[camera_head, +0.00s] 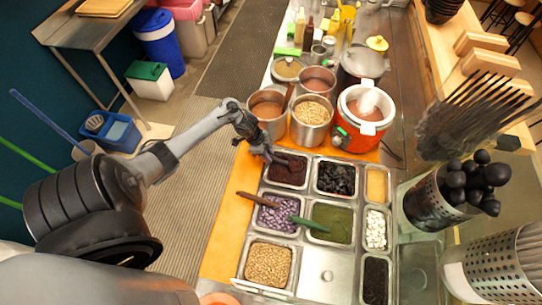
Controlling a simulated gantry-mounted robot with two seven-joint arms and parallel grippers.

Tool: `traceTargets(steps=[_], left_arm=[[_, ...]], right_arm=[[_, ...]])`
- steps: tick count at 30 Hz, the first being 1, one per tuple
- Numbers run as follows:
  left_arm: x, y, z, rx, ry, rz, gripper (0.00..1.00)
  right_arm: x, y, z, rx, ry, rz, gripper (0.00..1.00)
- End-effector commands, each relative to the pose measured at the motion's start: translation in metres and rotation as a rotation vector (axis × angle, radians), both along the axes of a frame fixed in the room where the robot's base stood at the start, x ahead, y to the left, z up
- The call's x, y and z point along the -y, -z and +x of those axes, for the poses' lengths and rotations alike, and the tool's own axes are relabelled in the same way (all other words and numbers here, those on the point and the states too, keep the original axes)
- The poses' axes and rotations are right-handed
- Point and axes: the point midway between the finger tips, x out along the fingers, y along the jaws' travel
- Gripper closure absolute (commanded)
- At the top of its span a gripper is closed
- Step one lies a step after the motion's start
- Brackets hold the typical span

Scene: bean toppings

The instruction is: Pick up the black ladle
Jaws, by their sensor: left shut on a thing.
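My left gripper (268,157) reaches in from the left to the upper-left edge of the tray of dark red beans (290,178). It is shut on a thin dark handle, which I take to be the black ladle's (278,161). The ladle's dark shape is hard to tell apart from the gripper's fingers and the beans, and its bowl cannot be made out. My right gripper is not in view.
A brown-handled ladle (258,199) lies over the purple bean tray, and a green-handled one (308,223) over the green tray. Several pots, including one of light beans (311,112), stand just behind. A perforated holder (428,206) with dark utensils stands right.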

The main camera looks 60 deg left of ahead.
Motion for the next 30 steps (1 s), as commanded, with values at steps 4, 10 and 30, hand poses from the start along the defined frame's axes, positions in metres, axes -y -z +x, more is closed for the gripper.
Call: traceTargets(steps=[4, 10, 30], left_arm=[[-0.001, -0.014, 0.0, 0.002, 0.002, 0.002, 1.0], [0.005, -0.041, -0.001, 0.001, 0.007, 0.001, 1.0], [0.109, -0.103, -0.016, 0.001, 0.003, -0.001, 1.0]], right_arm=[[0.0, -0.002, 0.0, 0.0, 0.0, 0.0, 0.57], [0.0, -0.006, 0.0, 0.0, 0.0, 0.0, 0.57], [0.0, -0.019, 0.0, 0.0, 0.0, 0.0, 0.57]])
